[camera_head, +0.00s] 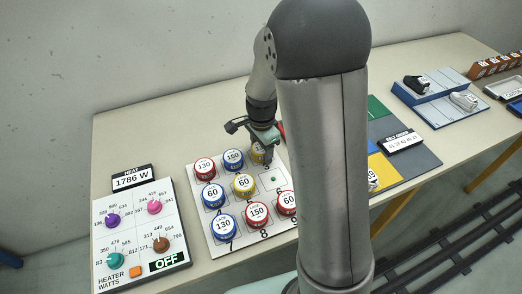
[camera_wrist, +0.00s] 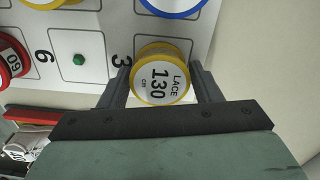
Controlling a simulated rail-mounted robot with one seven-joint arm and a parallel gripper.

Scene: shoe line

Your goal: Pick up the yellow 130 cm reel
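The yellow-rimmed reel marked "LACE 130 cm" (camera_wrist: 161,76) sits on cell 3 of the white numbered board (camera_wrist: 100,20). In the head view this reel (camera_head: 257,155) is partly hidden by my gripper (camera_head: 266,150), at the board's far right corner. In the wrist view my gripper (camera_wrist: 161,70) has one finger on each side of the reel. Narrow gaps seem to show between the fingers and its rim, so it looks open. The reel appears to rest on the board.
Beside it are a blue 150 reel (camera_head: 233,158), a yellow 60 reel (camera_head: 244,183) and several other red and blue reels. Cell 6 holds only a green peg (camera_head: 274,179). A heater panel (camera_head: 140,232) stands left. A blue-yellow-grey mat (camera_head: 415,165) lies right.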

